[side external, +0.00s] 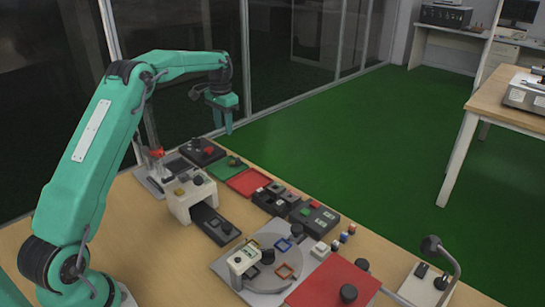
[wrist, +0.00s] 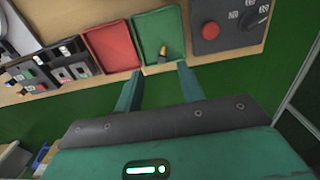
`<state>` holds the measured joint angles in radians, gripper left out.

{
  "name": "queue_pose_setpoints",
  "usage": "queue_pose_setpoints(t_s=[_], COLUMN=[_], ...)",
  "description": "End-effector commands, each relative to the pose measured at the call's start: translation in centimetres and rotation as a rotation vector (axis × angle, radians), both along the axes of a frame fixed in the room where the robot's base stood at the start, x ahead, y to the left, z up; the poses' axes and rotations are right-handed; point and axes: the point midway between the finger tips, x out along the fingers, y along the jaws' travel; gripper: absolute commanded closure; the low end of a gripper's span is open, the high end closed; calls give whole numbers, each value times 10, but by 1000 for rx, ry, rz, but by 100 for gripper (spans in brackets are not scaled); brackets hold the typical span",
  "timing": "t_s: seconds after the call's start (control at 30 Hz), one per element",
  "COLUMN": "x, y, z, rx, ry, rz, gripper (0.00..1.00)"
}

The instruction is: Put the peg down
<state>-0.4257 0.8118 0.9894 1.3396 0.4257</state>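A small peg (wrist: 163,54), yellow at one end and dark at the other, is in the green tray (wrist: 150,25) in the wrist view, near its front edge. In the side view the green tray (side external: 222,173) lies at the far edge of the table with a small dark shape on it, too small to read well. My gripper (side external: 222,127) hangs above and apart from the tray, fingers pointing down. In the wrist view my gripper (wrist: 158,70) has its two teal fingers spread with nothing between them. Whether the peg stands or lies is hard to tell.
A red tray (side external: 248,182) lies beside the green one. A control box with a red button (wrist: 210,31) is on the other side. Dark sample blocks (side external: 276,199), a white gate-like fixture (side external: 178,203) and a round turntable (side external: 270,272) occupy the table.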

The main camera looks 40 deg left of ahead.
Motion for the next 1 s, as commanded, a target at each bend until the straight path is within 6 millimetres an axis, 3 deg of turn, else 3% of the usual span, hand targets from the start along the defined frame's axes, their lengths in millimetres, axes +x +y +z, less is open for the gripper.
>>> queue_pose_setpoints(t_s=[0.17,0.47,0.7,1.0], x=[-2,-22,-55,-108], y=[-8,-49,-92,-141], z=[11,59,99,133], rx=[5,26,41,51], ry=[-11,-68,-129,-208], rz=[-2,-3,-4,-3], gripper=[61,61,61,61])
